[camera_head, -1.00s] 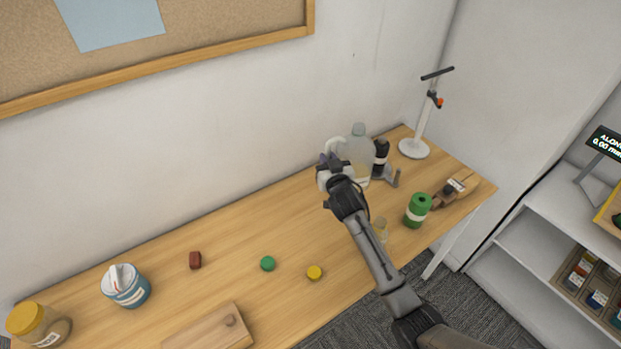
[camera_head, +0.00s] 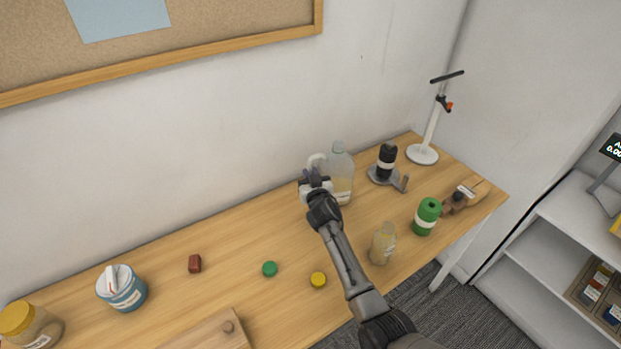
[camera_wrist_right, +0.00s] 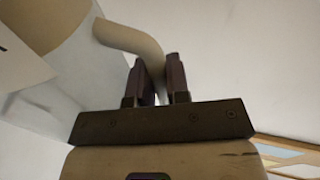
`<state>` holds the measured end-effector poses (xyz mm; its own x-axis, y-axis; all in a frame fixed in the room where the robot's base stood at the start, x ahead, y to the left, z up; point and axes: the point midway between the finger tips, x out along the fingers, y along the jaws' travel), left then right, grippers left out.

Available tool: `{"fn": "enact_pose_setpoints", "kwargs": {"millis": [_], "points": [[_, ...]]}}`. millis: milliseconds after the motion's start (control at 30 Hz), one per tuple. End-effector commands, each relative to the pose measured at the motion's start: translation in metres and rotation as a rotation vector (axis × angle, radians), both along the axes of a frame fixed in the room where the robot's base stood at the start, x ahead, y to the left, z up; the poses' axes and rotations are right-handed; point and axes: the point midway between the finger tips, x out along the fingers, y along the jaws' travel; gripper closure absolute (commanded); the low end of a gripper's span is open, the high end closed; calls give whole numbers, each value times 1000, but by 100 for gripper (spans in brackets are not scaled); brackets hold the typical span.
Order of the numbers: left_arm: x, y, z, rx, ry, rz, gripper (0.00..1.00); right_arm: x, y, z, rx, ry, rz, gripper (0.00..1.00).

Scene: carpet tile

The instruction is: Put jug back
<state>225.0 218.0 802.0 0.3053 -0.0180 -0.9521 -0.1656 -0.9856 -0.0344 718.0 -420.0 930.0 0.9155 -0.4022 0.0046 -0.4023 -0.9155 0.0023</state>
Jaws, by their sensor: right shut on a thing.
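The jug (camera_head: 341,172) is a translucent pale container with a light handle. It is upright by the back wall, over the wooden table. My right gripper (camera_head: 316,178) is at its left side and shut on its handle. In the right wrist view, the two dark fingers (camera_wrist_right: 158,82) close around the curved handle (camera_wrist_right: 128,38), with the jug's body (camera_wrist_right: 50,70) to the left. The gripper partly hides the jug's lower left, and I cannot tell whether its base touches the table. My left gripper is not in view.
A dark grinder-like object (camera_head: 387,158) on a grey base stands right of the jug. A green canister (camera_head: 427,215), a small pale bottle (camera_head: 383,243) and a white stand (camera_head: 423,153) are further right. Green (camera_head: 270,269) and yellow (camera_head: 318,280) discs lie at the front.

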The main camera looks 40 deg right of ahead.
Motion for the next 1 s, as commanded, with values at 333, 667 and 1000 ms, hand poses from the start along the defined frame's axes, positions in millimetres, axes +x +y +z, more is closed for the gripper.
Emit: {"fn": "enact_pose_setpoints", "kwargs": {"millis": [333, 667, 1000], "points": [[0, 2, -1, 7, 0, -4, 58, 0, -1, 0, -4, -4, 0, 100], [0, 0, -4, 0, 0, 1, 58, 0, -1, -5, 0, -1, 0, 67], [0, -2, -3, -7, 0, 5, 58, 0, -1, -4, 0, -1, -1, 58]]}}
